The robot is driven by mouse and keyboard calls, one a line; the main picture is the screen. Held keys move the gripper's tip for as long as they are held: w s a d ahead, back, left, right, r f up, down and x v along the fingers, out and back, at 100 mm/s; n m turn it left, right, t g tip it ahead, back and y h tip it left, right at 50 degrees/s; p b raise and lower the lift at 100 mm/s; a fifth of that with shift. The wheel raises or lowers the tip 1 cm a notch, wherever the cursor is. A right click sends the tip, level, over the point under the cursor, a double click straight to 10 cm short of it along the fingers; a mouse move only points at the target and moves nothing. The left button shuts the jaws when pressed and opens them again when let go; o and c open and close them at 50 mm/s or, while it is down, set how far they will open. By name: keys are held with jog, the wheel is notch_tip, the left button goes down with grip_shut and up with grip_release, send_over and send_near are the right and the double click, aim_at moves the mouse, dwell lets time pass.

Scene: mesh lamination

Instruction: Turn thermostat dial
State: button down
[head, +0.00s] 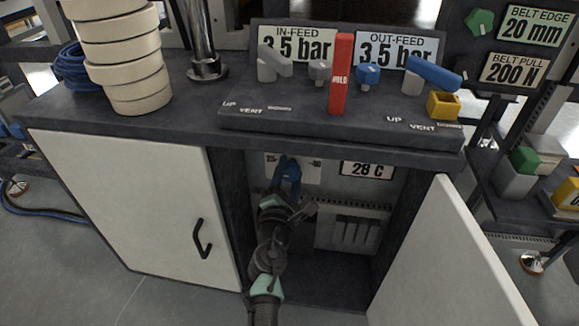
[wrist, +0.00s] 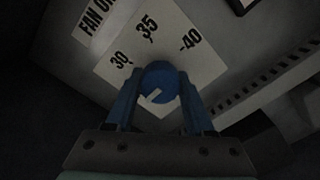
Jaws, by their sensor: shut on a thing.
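The thermostat dial (wrist: 158,82) is a round blue knob in the wrist view, with a pale pointer mark on its face. The mark points toward the lower left. A white scale plate (wrist: 187,68) behind it reads 30, 35 and 40, and a label (wrist: 97,19) beside it begins "FAN ON". My gripper (wrist: 160,98) has its two blue fingers on either side of the dial, shut on it. In the head view my gripper (head: 288,172) reaches into the open cabinet under the worktop, and its fingers hide the dial there.
The open cabinet door (head: 450,260) stands to the right of my arm, and a closed door (head: 140,205) is to the left. The worktop edge (head: 240,142) is just above my gripper. A display (head: 367,169) inside reads 28 C. A slotted duct (head: 352,230) sits below it.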

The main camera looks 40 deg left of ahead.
dwell(0.4)
jog(key=shift+c, duration=1.3)
grip_release()
jog(key=p+v, duration=0.3)
jog(key=v, duration=1)
jog(key=shift+s, duration=0.1)
